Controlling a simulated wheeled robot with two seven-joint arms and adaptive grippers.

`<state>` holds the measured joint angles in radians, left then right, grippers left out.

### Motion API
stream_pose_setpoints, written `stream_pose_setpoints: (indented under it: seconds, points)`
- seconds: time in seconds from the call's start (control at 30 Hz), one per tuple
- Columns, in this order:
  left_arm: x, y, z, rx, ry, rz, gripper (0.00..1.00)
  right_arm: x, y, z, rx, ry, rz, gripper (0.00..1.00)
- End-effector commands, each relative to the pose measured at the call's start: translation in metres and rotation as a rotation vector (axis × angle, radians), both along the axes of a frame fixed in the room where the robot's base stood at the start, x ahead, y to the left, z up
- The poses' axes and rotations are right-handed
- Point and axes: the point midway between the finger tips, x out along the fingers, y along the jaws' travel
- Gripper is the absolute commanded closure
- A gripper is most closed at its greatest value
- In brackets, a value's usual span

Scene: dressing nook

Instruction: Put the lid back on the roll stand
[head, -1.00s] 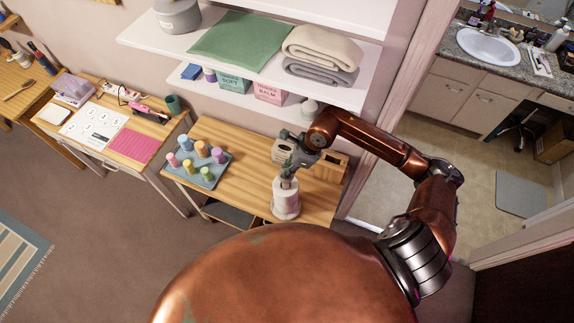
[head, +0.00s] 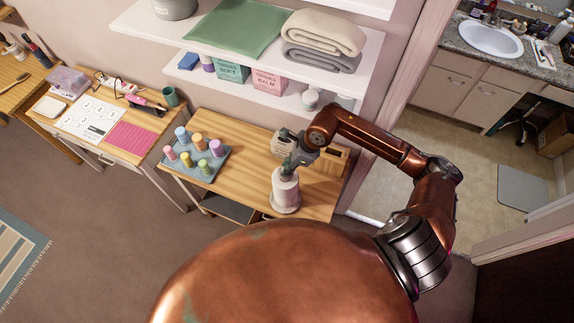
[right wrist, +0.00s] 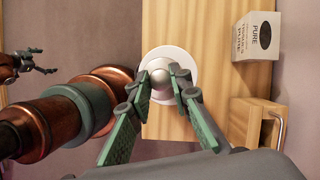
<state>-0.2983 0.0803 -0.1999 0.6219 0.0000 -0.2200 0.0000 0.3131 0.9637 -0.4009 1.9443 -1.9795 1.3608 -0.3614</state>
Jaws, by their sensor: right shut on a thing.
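The roll stand (head: 285,193) is a pale upright cylinder on a round base, on the wooden table's front right part. My right gripper (head: 288,168) is right above it, pointing down. In the right wrist view the fingers (right wrist: 161,84) are shut around the lid's grey round knob (right wrist: 161,78), with a white disc around it. The stand's body is hidden below the disc there. I cannot tell whether the lid rests on the stand or is just above it. My left gripper (right wrist: 38,62) shows small at the left of the right wrist view, its fingers apart and empty.
A blue-grey tray (head: 196,177) with several coloured cylinders sits left on the table (head: 245,150). A tissue box (right wrist: 254,37) and a wooden box (right wrist: 246,122) stand behind the stand. Shelves (head: 180,65) hang above. The table between tray and stand is clear.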

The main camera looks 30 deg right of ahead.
Motion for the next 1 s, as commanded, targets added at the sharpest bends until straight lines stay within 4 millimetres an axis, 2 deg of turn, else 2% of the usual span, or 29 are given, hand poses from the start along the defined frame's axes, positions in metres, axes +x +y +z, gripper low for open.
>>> stream_pose_setpoints:
  seconds: [1.0]
  points:
    - [-0.0038, -0.0003, -0.0070, 0.000, 0.005, 0.000, 0.07, 0.0003, 0.0011, 0.0000, 0.000, 0.000, 0.000, 1.00]
